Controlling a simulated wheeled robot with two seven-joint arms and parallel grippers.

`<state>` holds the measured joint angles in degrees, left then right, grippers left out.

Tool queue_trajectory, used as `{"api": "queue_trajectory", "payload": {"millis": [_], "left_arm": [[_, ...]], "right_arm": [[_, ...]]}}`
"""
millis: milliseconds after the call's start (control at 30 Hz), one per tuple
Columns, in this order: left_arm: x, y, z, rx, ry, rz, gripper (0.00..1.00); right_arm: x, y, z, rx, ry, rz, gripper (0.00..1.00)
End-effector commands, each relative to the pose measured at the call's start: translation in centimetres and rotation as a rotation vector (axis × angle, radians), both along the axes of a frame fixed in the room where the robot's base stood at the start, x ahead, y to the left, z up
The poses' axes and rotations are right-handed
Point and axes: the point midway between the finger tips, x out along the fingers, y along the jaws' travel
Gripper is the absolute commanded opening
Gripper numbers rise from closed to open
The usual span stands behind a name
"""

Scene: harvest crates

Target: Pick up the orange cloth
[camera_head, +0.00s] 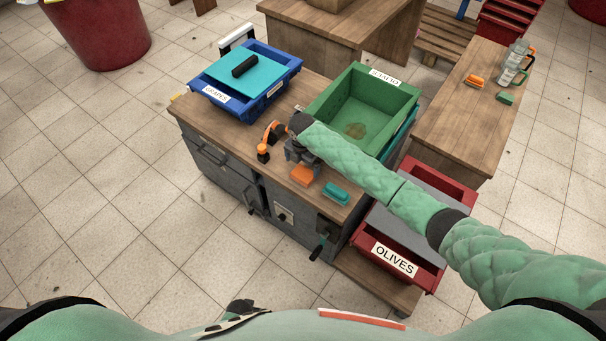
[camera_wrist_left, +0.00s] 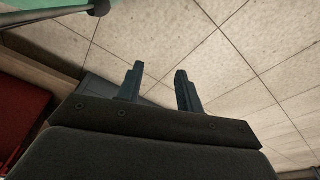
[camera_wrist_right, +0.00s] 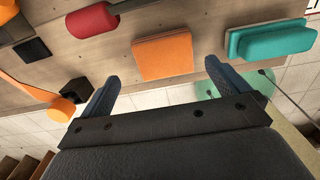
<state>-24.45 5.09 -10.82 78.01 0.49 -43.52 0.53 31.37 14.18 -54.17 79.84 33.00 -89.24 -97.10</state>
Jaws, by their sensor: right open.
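The orange cloth (camera_head: 303,175) is a small folded-looking block near the front edge of the wooden-topped workbench. In the right wrist view the cloth (camera_wrist_right: 162,57) lies ahead of the fingers, between their lines. My right gripper (camera_head: 297,158) is over the bench just behind the cloth in the head view. In the right wrist view this gripper (camera_wrist_right: 162,72) is open with nothing between its fingers. My left gripper (camera_wrist_left: 158,68) is open and empty above the tiled floor; it does not show in the head view.
A teal brush-like block (camera_head: 336,192) lies right of the cloth. An orange-and-black tool (camera_head: 267,142) lies left of my right gripper. A green crate (camera_head: 322,97) and a blue crate (camera_head: 275,87) stand behind. A red olives crate (camera_head: 425,272) is at right. Another orange item (camera_head: 474,80) lies on the far-right table.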

Motion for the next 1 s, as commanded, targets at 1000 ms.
{"api": "queue_trajectory", "payload": {"millis": [1000], "left_arm": [[-2.6, 2.2, -4.7, 0.016, -0.034, -0.013, 0.36]], "right_arm": [[-0.3, -0.3, -4.9, 0.0, 0.0, 0.0, 0.69]]}}
